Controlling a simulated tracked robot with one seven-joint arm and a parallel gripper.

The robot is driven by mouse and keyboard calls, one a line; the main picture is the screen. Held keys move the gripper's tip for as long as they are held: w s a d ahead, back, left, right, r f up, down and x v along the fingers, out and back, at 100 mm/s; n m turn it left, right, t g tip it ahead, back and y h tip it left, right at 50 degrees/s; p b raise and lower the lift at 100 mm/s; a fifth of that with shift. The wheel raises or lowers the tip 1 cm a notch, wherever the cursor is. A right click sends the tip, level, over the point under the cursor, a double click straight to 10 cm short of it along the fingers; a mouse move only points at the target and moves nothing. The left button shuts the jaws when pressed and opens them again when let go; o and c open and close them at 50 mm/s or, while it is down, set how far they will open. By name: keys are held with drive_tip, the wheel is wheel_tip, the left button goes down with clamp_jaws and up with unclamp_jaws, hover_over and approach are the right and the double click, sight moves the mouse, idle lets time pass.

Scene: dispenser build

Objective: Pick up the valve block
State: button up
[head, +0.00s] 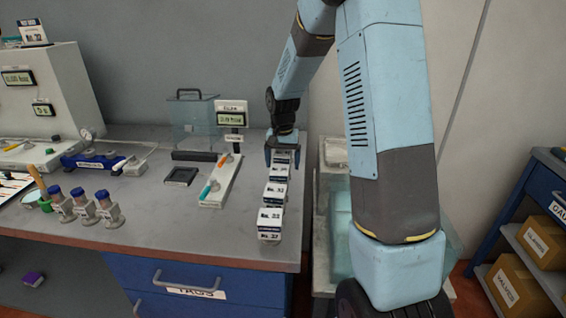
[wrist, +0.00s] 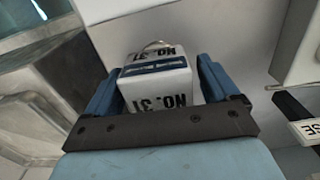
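My gripper (head: 282,157) points down over the far end of a row of white numbered blocks at the bench's right side. In the wrist view, a white block marked NO. 31 (wrist: 158,88) with a dark band stands between the two blue fingers of my gripper (wrist: 158,85). The fingers flank it on both sides and look spread, with slim gaps; contact is not clear. No block is labelled as a valve block.
Left of the row lies a white strip (head: 220,182) with coloured handles, beside a small display (head: 231,117) on a stand. Several blue-capped fittings (head: 82,203) stand farther left. The grey bench (head: 170,225) is clear in front; its right edge is close to the row.

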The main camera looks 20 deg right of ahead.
drive_tip(key=c, duration=1.4)
drive_tip(key=shift+c, duration=0.3)
drive_tip(key=shift+r, duration=0.15)
